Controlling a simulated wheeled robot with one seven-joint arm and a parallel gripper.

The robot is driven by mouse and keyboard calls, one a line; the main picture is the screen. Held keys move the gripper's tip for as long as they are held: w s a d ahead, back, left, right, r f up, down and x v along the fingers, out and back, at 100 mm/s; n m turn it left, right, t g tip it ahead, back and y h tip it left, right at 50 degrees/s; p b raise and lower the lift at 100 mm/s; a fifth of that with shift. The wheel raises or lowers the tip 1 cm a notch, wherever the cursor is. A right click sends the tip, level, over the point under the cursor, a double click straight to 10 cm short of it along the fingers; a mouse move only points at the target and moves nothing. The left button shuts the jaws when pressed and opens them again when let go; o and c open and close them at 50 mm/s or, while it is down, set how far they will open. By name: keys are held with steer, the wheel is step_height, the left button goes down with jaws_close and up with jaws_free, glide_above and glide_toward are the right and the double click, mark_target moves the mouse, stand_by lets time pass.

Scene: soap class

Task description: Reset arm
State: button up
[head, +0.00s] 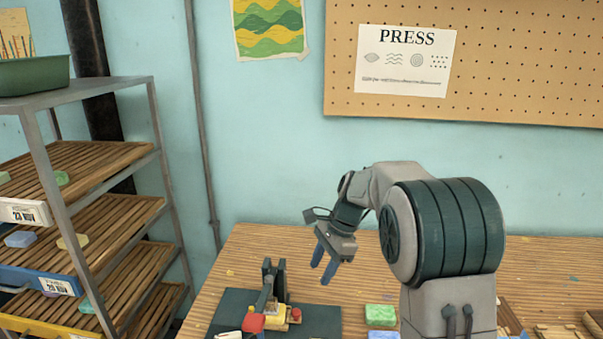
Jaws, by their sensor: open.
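My gripper (324,264) hangs from my bent arm above the slatted wooden table, left of the picture's middle line of the arm. Its two blue fingers point down and stand apart, with nothing between them. My arm rises at the right of the picture and folds over to the left, hiding part of the table and wall behind it. The gripper is above and to the right of a small press (268,290) with a red-tipped lever, and appears apart from it.
The press stands on a dark base (320,320). A green soap bar (380,315) and a blue one (384,335) lie right of it. A metal rack (103,90) with wooden shelves stands left. Wooden pieces lie at far right. The table (255,245) is clear behind the press.

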steer(key=s+d+r+n+t+h, duration=0.1)
steer(key=s+d+n, duration=0.2)
steer(key=s, duration=0.6)
steer(key=s+d+r+n+t+h, duration=0.1)
steer(key=s+d+n, duration=0.2)
steer(key=s+n, duration=0.3)
steer(key=s+d+r+n+t+h, duration=0.1)
steer(key=s+d+n, duration=0.2)
steer(key=s, duration=0.9)
steer(key=shift+d+n+t+h, duration=0.2)
steer(key=shift+n+t+h, duration=0.2)
steer(key=shift+n, duration=0.3)
steer(key=shift+c, duration=0.8)
steer(key=shift+a, duration=0.15)
